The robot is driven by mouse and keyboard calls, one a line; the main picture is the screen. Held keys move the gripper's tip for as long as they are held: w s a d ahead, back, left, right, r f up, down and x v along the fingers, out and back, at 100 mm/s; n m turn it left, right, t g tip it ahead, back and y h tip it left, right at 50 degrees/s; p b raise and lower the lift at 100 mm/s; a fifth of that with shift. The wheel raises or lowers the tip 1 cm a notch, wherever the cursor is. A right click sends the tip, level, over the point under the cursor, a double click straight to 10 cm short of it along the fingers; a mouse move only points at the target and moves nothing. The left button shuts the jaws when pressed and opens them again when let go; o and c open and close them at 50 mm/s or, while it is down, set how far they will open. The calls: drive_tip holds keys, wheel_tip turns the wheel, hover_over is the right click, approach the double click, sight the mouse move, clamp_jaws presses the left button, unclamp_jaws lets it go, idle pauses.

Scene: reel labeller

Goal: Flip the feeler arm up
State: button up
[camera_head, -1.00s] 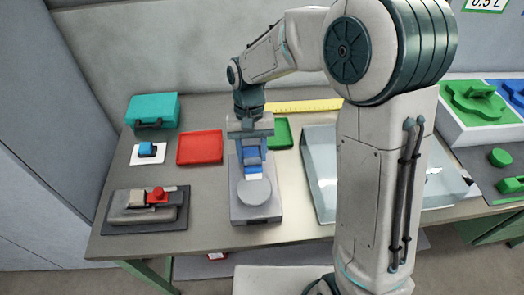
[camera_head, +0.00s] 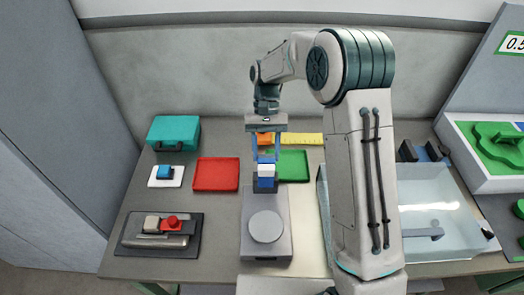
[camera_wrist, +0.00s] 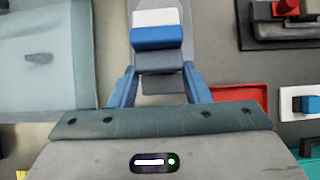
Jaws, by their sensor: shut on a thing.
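The reel labeller (camera_head: 279,245) is a grey base with a pale round disc (camera_head: 266,227) on its front part. At its rear stands a blue-and-white piece (camera_head: 266,171), which I take for the feeler arm; it also shows in the wrist view (camera_wrist: 157,37). It looks raised, white above blue in the head view. My gripper (camera_head: 265,158) is above the rear of the labeller, pointing down. Its two blue fingers (camera_wrist: 160,83) flank the piece's end and are shut on it. The exact contact is partly hidden.
A red tray (camera_head: 216,175) lies left of the labeller and a green tray (camera_head: 294,166) behind right. An orange object (camera_head: 265,139) shows behind my fingers. A clear bin (camera_head: 440,215) is right. A dark-based device (camera_head: 161,233) sits front left, a teal case (camera_head: 174,131) back left.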

drive_tip(key=w+f+g, duration=0.1)
drive_tip(key=w+g, duration=0.1)
drive_tip(key=shift+w+f+g, duration=0.3)
drive_tip(key=shift+w+f, duration=0.05)
drive_tip(key=shift+w+f+g, duration=0.3)
drive_tip(key=shift+w+g, duration=0.15)
drive_tip(key=shift+g, duration=0.15)
drive_tip(key=o, duration=1.3)
drive_tip(key=shift+w, duration=0.1)
drive_tip(key=shift+o, duration=0.5)
drive_tip(key=shift+w, duration=0.15)
drive_tip(key=s+d+r, duration=0.2)
drive_tip(key=d+r, duration=0.9)
drive_tip(key=shift+s+d, duration=0.15)
drive_tip(key=shift+s, duration=0.15)
